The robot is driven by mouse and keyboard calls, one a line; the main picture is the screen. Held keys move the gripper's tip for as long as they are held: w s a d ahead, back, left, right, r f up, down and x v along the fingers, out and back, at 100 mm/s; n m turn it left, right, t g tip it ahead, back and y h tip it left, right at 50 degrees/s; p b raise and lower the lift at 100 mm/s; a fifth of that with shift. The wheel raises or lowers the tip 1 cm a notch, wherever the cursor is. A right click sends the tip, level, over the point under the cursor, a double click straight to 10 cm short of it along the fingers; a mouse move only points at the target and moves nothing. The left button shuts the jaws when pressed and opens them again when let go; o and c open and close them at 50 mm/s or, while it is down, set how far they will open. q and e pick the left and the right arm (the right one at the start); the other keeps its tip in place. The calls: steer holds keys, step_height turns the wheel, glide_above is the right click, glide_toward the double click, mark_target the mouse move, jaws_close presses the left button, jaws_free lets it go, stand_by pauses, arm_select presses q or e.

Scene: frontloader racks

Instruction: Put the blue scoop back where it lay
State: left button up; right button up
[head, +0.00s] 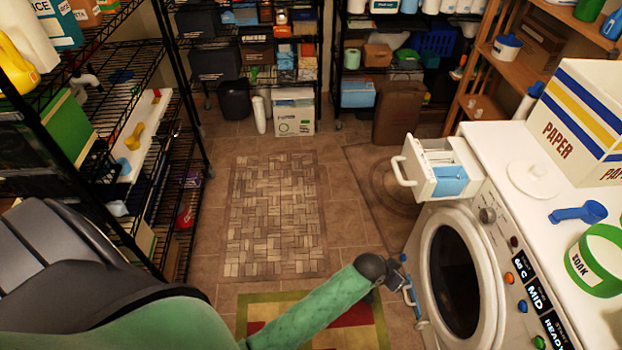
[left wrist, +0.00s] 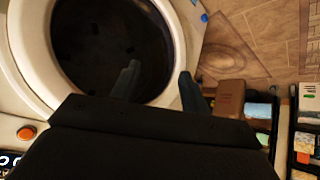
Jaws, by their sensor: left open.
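The blue scoop (head: 579,212) lies on the white top of the washing machine (head: 510,175), between a round white lid (head: 530,181) and a green-rimmed tub labelled SOAK (head: 598,262). My left gripper (head: 408,283) is low in front of the washer, left of its round door, well below and apart from the scoop. In the left wrist view its two fingers (left wrist: 157,85) are spread with nothing between them, and the dark door glass (left wrist: 110,45) is behind them. The scoop does not show there. My right gripper is in neither view.
The detergent drawer (head: 440,172) stands open from the washer's front, above my left gripper; a blue section shows in it. A PAPER box (head: 585,120) stands at the back of the washer top. Wire racks (head: 150,90) line the left. The middle floor is clear.

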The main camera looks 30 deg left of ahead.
arm_select(q)
steer(key=s+a+f+g+y, duration=0.1)
steer(key=s+a+f, duration=0.4)
steer(key=s+f, duration=0.3)
steer(key=s+a+f+n+g+y, duration=0.1)
steer(key=s+a+f+g, duration=0.1)
steer(key=s+a+f, duration=0.4)
steer(key=s+a+f+n+g+y, duration=0.1)
steer(key=s+a+f+g+y, duration=0.1)
steer(key=s+a+f, duration=0.4)
steer(key=s+f, duration=0.5)
steer(key=s, duration=0.4)
steer(key=shift+s+f, duration=0.3)
steer(key=shift+f, duration=0.05)
